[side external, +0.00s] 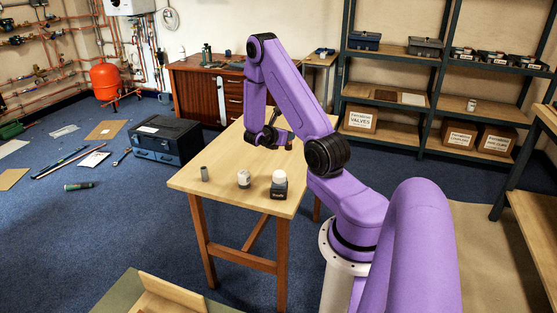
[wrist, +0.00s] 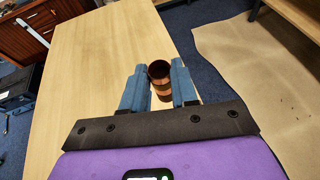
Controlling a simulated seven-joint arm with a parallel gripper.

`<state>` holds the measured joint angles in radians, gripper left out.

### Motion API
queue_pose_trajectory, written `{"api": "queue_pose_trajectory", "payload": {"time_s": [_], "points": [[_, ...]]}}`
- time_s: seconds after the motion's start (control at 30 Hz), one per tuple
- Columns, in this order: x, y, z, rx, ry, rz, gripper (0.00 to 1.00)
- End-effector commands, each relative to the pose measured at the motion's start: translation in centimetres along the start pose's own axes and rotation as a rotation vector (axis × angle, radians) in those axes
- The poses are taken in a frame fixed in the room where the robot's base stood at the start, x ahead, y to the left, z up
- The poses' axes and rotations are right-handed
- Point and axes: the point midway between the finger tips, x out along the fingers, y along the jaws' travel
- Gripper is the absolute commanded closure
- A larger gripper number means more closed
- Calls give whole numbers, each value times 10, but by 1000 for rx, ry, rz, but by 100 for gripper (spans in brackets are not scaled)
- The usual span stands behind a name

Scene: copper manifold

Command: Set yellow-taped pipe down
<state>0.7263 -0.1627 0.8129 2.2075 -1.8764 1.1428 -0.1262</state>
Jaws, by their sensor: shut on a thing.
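A short copper-coloured pipe (wrist: 159,82) with a dark open end stands between the two blue-grey fingers of my gripper (wrist: 158,76) in the wrist view. My gripper is shut on it. I cannot clearly make out yellow tape on it; a lighter band shows around its middle. In the side view my gripper (side external: 267,136) is low over the far right part of the wooden table (side external: 225,165). The pipe is small and partly hidden by my arm there. I cannot tell whether its lower end touches the tabletop.
A grey cylinder (side external: 204,173), a pale lidded tin (side external: 244,179) and a dark block with a white top (side external: 279,187) stand along the table's near edge. The tabletop (wrist: 95,65) beside the pipe is clear in the wrist view. The table's edge is close on the pipe's right.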

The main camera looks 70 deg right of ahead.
Motion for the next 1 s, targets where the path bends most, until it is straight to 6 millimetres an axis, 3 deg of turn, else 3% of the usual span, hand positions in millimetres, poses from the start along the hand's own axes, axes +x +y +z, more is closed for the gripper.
{"api": "queue_pose_trajectory", "payload": {"time_s": [0.17, 0.63, 1.0], "points": [[16, 8, -1, -4, 4, 13, 100], [79, 66, -13, -4, 3, 11, 100], [120, 93, -47, -4, 4, 10, 100]]}}
